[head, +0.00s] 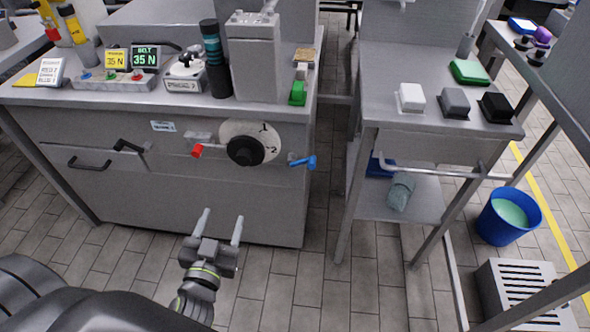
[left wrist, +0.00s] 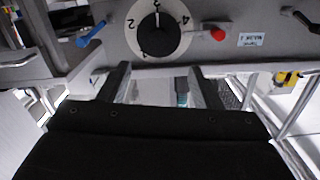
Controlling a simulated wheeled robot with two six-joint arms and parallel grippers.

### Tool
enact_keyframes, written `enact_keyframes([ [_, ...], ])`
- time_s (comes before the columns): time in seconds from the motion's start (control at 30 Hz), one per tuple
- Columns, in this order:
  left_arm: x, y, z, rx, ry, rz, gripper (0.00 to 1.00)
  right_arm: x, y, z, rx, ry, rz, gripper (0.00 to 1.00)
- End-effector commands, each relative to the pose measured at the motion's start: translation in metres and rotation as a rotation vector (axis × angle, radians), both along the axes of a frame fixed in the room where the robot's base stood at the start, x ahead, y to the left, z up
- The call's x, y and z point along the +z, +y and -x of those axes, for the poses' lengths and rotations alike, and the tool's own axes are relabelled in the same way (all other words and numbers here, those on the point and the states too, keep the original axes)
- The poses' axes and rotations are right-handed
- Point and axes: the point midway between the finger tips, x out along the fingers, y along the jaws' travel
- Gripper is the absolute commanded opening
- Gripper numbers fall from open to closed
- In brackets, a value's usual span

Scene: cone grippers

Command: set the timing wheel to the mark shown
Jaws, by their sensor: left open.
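The timing wheel (head: 236,131) is a pale disc with a black centre knob (head: 245,150) on the front of the grey machine. Digits 1 and 2 show on its right side in the head view. In the left wrist view the wheel (left wrist: 170,16) shows digits 1 to 4 around the black knob (left wrist: 158,36), with a white line near the 3. My left gripper (head: 222,217) is open and empty, below and in front of the wheel, apart from it. Its two fingers (left wrist: 159,70) also show in the left wrist view. My right gripper is out of view.
A red knob (head: 197,150) sits left of the wheel and a blue handle (head: 305,162) right of it. A white card (head: 49,72) has small, unclear print. Floor in front is clear; a side table (head: 400,65) stands right.

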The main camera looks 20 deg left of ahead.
Motion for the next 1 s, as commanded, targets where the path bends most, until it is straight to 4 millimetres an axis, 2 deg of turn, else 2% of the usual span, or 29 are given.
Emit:
enact_keyframes([
  [0.17,0.012,0.001,-0.002,0.002,-0.032,-0.009,0.58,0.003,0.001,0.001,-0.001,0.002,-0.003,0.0],
  [0.37,0.013,0.006,-0.024,-0.001,-0.033,-0.012,0.58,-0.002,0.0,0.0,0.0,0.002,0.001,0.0],
  [1.0,0.012,0.033,-0.136,0.001,-0.03,-0.01,0.58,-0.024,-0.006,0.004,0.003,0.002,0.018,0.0],
])
